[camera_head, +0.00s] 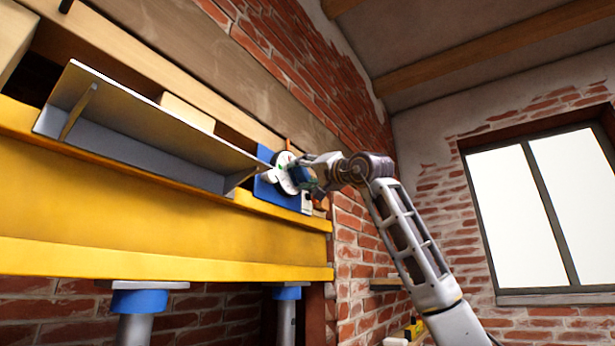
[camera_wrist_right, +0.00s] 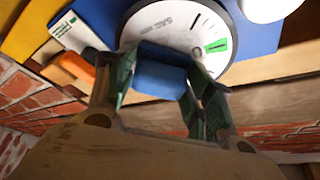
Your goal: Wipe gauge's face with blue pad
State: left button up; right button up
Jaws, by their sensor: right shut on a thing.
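The gauge (camera_wrist_right: 188,22) is a round white dial with a dark rim, small dark marks and a green patch. It is mounted on a blue plate (camera_wrist_right: 262,32). In the head view the gauge (camera_head: 284,168) sits by the right end of the yellow beam, partly hidden by my right gripper (camera_head: 308,176). My right gripper (camera_wrist_right: 160,82) is shut on the blue pad (camera_wrist_right: 158,75), which lies in front of the lower edge of the dial. I cannot tell whether the pad touches the face. My left gripper is not in view.
A yellow beam (camera_head: 160,220) runs along the brick wall, with a long grey angled shelf (camera_head: 150,140) on it, left of the gauge. A white label (camera_wrist_right: 76,32) and an orange piece (camera_wrist_right: 77,66) are beside the plate. A window (camera_head: 540,210) is at right.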

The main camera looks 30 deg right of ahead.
jog(key=shift+s+a, duration=0.25)
jog(key=shift+a, duration=0.35)
jog(key=shift+a, duration=0.1)
jog(key=shift+s+a, duration=0.4)
jog(key=shift+a, duration=0.5)
jog(key=shift+s+a, duration=0.35)
jog(key=shift+a, duration=0.5)
jog(key=shift+r, duration=0.1)
jog(key=shift+r, duration=0.2)
jog(key=shift+d, duration=0.1)
jog(key=shift+w+d, duration=0.25)
jog(key=shift+d, duration=0.35)
jog(key=shift+w+d, duration=0.3)
jog(key=shift+d, duration=0.35)
jog(key=shift+w+d, duration=0.25)
jog(key=shift+d, duration=0.35)
jog(key=shift+d, duration=0.1)
